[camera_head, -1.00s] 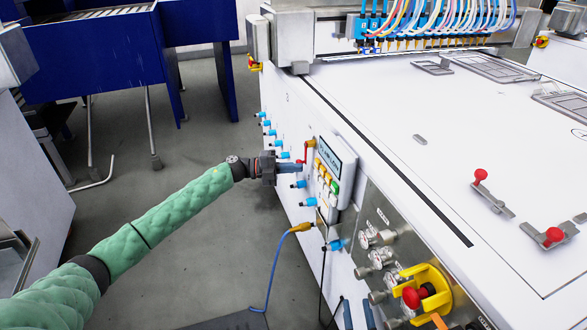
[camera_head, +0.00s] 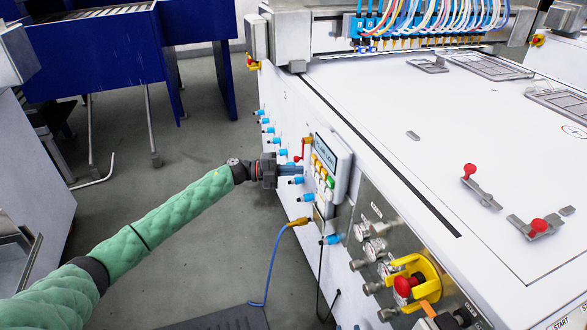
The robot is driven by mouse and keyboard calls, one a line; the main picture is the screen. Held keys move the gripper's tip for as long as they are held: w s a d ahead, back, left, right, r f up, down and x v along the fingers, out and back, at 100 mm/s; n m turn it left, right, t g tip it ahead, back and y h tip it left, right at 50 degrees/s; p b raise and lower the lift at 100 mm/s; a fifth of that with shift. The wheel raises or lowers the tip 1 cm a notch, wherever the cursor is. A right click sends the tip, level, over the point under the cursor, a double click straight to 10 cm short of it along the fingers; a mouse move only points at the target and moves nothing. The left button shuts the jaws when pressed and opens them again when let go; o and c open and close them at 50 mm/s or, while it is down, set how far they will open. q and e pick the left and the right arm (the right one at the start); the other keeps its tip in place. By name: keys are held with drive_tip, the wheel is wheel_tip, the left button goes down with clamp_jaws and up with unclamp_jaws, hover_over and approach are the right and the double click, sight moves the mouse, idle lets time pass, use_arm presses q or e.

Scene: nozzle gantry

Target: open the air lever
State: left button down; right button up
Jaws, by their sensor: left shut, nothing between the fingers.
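A small red lever (camera_head: 303,148) sits on the side face of the white machine, just left of the control panel, its handle slanting down to the left. I take it to be the air lever. My left gripper (camera_head: 300,170) reaches in from the left, just below the lever. Its dark fingers are shut and empty, pointing right at the machine's side. I cannot tell whether the fingertips touch the lever or the panel. My right gripper is not in view.
A control panel (camera_head: 332,155) with a screen and coloured buttons stands close right of my fingers. Blue fittings (camera_head: 268,130) stick out along the machine's side. A blue hose (camera_head: 270,265) hangs below. Gauges and a red knob (camera_head: 404,285) in a yellow guard are nearer.

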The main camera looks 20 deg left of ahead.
use_arm(q)
drive_tip(key=v, duration=0.9)
drive_tip(key=shift+s+a+r, duration=0.15)
drive_tip(key=shift+s+a, duration=0.15)
drive_tip(key=shift+s, duration=0.15)
use_arm(e)
drive_tip(key=shift+s+d+f+g, duration=0.15)
drive_tip(key=shift+s+f+g, duration=0.2)
drive_tip(key=shift+f, duration=0.3)
drive_tip(key=shift+r, duration=0.15)
